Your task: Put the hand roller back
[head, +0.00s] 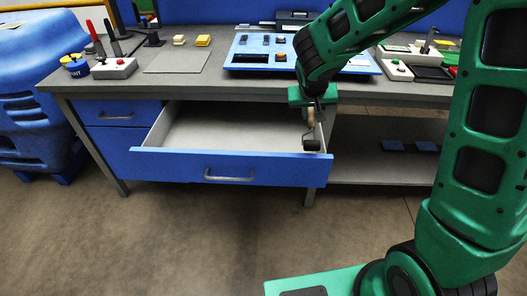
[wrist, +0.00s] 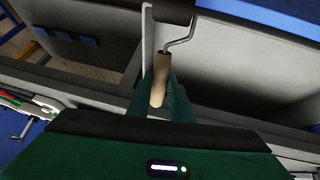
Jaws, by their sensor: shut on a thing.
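My gripper (head: 311,106) is shut on the hand roller's light wooden handle (wrist: 160,82). The hand roller (head: 311,145) has a dark cylinder that hangs below my gripper in the head view; a bent metal rod joins it to the handle in the wrist view. A blue-fronted drawer (head: 250,160) stands pulled open under the bench, its grey inside looking empty. The roller is at the drawer's right end, close by the side wall (wrist: 148,45). I cannot tell whether it touches the drawer.
An open shelf (head: 380,170) with small blue blocks is right of the drawer. The floor in front is clear.

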